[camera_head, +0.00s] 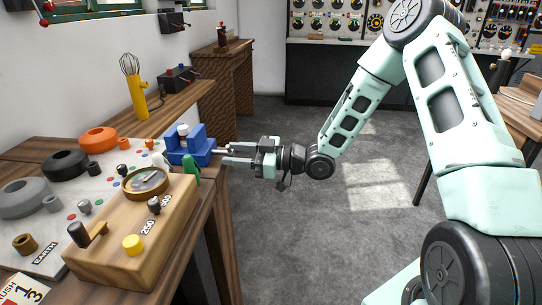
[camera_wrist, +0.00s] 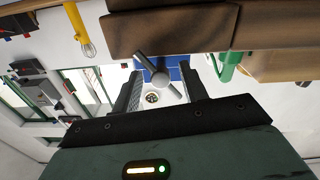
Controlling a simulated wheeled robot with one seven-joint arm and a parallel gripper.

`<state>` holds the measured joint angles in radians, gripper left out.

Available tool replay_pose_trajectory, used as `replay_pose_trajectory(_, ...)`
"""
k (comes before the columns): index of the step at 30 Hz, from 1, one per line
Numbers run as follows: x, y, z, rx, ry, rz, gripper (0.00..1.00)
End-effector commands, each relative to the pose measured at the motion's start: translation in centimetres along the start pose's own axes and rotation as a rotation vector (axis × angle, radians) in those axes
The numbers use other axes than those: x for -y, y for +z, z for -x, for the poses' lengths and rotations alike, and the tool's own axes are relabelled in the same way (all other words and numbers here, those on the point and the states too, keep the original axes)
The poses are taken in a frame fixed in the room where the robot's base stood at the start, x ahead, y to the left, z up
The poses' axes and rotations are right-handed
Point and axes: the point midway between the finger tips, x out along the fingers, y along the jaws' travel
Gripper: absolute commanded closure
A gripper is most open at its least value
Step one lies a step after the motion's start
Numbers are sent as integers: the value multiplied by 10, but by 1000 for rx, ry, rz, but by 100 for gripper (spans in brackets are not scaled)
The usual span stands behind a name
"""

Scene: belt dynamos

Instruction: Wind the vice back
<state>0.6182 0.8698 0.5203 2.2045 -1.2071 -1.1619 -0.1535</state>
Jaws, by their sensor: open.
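The blue vice (camera_head: 204,143) is at the right edge of the wooden bench, with a pale round piece (camera_head: 183,131) at its jaws. Its grey bar handle (camera_wrist: 152,68) shows in the wrist view, tilted, in front of the blue body (camera_wrist: 178,69). My gripper (camera_head: 228,154) is open beside the bench, its fingers pointing left at the vice's handle side. In the wrist view the handle lies between and just beyond the fingertips (camera_wrist: 160,82). I cannot tell whether a finger touches it. The vice's screw is mostly hidden.
A green figure-like object (camera_head: 191,168) stands close by the vice. A wooden meter box (camera_head: 130,225) is at the front of the bench, with dials and knobs behind it. A yellow whisk (camera_head: 134,88) stands further back. The floor right of the bench is clear.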

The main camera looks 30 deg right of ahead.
Motion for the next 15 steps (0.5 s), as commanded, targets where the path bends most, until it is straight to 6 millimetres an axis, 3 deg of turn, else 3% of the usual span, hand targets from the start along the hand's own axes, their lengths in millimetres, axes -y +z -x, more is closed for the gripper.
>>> replay_pose_trajectory(15,-1,1,118,2,6,0,57)
